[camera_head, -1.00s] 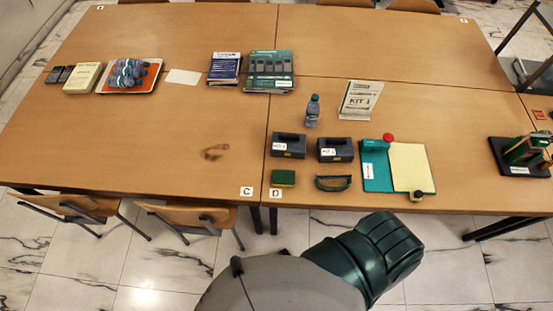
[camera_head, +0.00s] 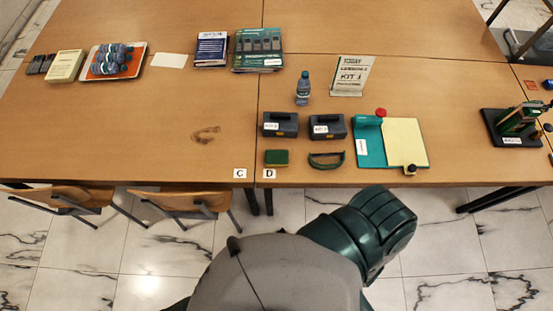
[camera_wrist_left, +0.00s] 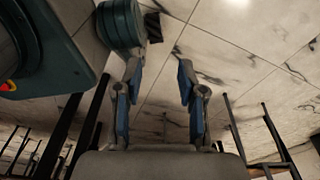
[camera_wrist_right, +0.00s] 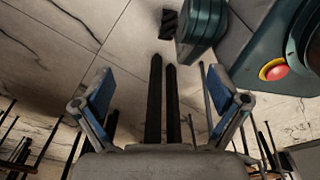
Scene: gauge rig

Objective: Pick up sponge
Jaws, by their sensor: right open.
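The sponge (camera_head: 277,158) is a small green and yellow block. Neither gripper shows in the head view, and both are away from the sponge. In the left wrist view my left gripper (camera_wrist_left: 159,75) is open and empty, its blue-padded fingers spread above the marble floor. In the right wrist view my right gripper (camera_wrist_right: 167,90) is also open and empty, with floor and dark legs beyond it.
Two dark kit boxes (camera_head: 281,124) stand behind the sponge. A bottle (camera_head: 303,89) stands farther back. Chairs (camera_head: 66,201) are at the table's front left. The table left of the sponge is mostly clear.

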